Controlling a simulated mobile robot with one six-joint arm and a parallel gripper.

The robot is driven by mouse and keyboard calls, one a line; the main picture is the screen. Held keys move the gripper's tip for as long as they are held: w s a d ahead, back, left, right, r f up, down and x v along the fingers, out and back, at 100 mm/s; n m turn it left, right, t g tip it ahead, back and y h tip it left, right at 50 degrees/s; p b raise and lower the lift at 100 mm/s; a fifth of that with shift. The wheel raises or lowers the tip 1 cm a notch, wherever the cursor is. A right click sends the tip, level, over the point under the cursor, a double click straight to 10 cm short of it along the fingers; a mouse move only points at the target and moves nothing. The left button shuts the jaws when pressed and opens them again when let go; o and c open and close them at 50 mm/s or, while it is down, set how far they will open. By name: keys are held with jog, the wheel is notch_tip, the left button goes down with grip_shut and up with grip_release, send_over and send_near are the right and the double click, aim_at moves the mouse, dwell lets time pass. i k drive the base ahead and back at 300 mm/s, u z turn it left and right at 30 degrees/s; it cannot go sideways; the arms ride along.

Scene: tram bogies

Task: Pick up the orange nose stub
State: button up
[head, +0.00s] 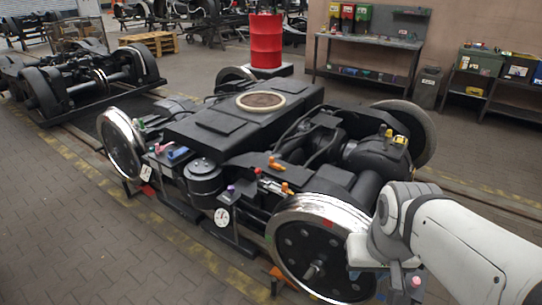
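Two small orange pieces show on the bogie (215,128). One orange piece (275,163) lies near the middle of its near side. The other orange piece (287,188) is just above the near-right wheel (312,247), beside small red parts. Both are too small for me to tell which is the nose stub. My gripper (396,286) is at the lower right, low beside the near-right wheel and apart from both orange pieces. Its fingers are dark and partly hidden by my wrist, so I cannot see whether they are open or shut.
Small coloured parts sit along the bogie's near side, including a blue one (178,153) and a pink one (158,148). Yellow parts (400,139) are on the right. A red drum (266,42) and a workbench (370,42) stand behind. The paved floor at front left is clear.

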aim_at(285, 189)
jog(key=u, duration=0.45)
jog(key=i, duration=1)
jog(key=z, duration=2.6)
jog(key=k, duration=0.95)
jog(key=z, duration=0.15)
